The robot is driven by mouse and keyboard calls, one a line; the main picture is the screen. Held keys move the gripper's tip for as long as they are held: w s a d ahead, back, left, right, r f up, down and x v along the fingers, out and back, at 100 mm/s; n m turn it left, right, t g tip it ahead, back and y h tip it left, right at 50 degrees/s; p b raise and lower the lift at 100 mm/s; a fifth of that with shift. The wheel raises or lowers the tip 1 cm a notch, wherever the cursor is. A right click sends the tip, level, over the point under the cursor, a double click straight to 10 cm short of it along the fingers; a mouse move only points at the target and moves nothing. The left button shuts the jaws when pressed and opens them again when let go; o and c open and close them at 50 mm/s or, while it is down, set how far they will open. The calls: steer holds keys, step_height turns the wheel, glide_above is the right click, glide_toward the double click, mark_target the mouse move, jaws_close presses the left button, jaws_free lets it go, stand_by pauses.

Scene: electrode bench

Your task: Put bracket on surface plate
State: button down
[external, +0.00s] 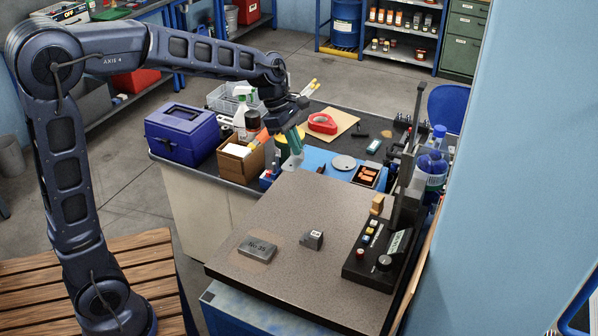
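The surface plate (330,262) is a thick speckled brown-grey slab on a blue stand in the front middle. My gripper (293,150) points down beyond the plate's far left edge, above the bench. A teal and pale grey-green shape shows at its fingers; I cannot tell whether this is the fingers alone or a held part. The fingertips are too small to show whether they are open or shut. I cannot pick out the bracket with certainty. A flat grey block (257,249) marked "No 25" and a small grey block (312,240) lie on the plate.
A black control box (370,268) with a tall column stands on the plate's right side. Behind are a cardboard box (238,162), a blue toolbox (182,136), a blue mat (318,158) and a red tape dispenser (322,123).

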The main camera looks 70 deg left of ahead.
step_height(320, 180, down, 10)
steer(key=shift+r, duration=0.1)
stand_by(0.4)
steer(key=c, duration=1.7)
jaws_free()
steer(key=shift+f, duration=0.2)
steer(key=shift+r, duration=0.1)
